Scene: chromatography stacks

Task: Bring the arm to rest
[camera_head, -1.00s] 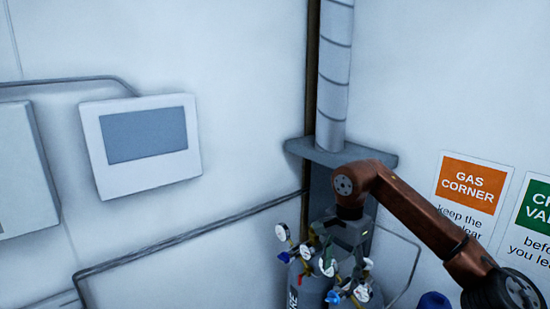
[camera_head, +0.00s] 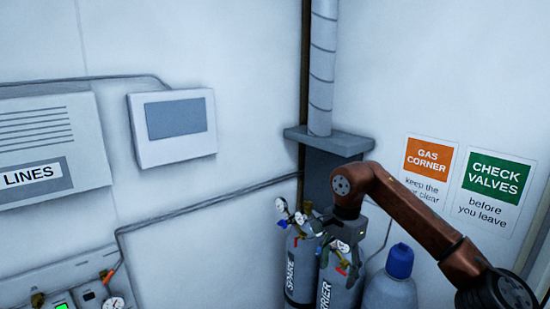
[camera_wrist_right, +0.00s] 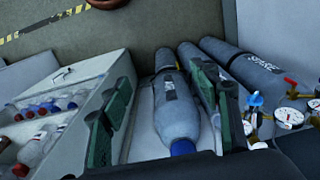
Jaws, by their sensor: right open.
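My right arm comes in from the lower right of the head view, and its gripper (camera_head: 346,232) hangs downward in front of the gas cylinders. In the right wrist view the green fingers of this gripper (camera_wrist_right: 163,95) stand wide apart. No object is held between them. A grey bottle with a blue cap (camera_wrist_right: 172,110) appears beyond the gap, apart from the fingers. The head view partly hides the fingertips against the cylinder valves. My left gripper is in neither view.
The spare cylinder (camera_head: 300,268) and the carrier cylinder (camera_head: 338,290) stand in the corner with gauges on top. A blue-capped bottle (camera_head: 390,285) stands to their right. A grey duct bracket (camera_head: 330,140) is above.

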